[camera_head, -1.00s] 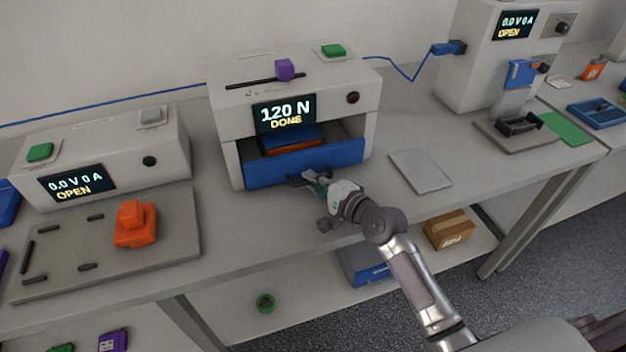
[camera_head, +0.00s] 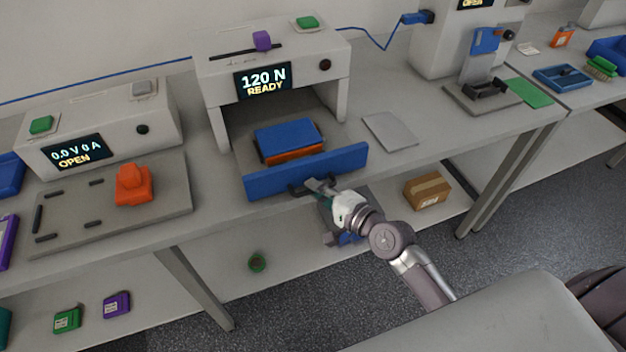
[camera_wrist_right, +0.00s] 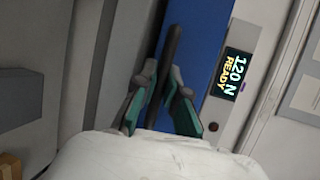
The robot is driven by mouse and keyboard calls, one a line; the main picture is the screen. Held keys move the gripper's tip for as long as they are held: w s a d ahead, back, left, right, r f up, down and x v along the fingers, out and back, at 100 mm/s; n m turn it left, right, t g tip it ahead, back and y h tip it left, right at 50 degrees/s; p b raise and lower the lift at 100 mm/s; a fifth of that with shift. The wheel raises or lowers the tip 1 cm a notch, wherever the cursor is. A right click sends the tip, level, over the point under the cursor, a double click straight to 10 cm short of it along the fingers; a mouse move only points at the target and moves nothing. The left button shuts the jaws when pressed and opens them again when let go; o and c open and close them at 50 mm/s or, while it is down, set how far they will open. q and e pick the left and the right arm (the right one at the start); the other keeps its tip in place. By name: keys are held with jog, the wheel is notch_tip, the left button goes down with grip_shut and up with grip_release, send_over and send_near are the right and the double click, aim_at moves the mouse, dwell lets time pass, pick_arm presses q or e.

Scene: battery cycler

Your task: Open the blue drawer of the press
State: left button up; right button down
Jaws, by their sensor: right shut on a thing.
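The press (camera_head: 215,80) stands on the bench, and its display reads "120 N READY". Its blue drawer (camera_head: 335,160) is pulled well out toward the front. A blue and orange block (camera_head: 288,136) lies in the drawer. My right gripper (camera_head: 312,187) is at the dark handle on the drawer's front. In the right wrist view, my right gripper's fingers (camera_wrist_right: 163,95) are closed on the dark bar handle (camera_wrist_right: 170,60), with the blue drawer front (camera_wrist_right: 200,40) behind it. My left gripper is not in view.
A cycler (camera_head: 95,135) with an orange part (camera_head: 134,186) on its plate stands left of the press. A flat grey plate (camera_head: 390,131) lies to the right. A cardboard box (camera_head: 427,190) sits on the lower shelf.

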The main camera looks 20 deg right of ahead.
jog(key=shift+s, duration=0.35)
jog(key=c, duration=1.5)
grip_release()
jog(key=v, duration=1.2)
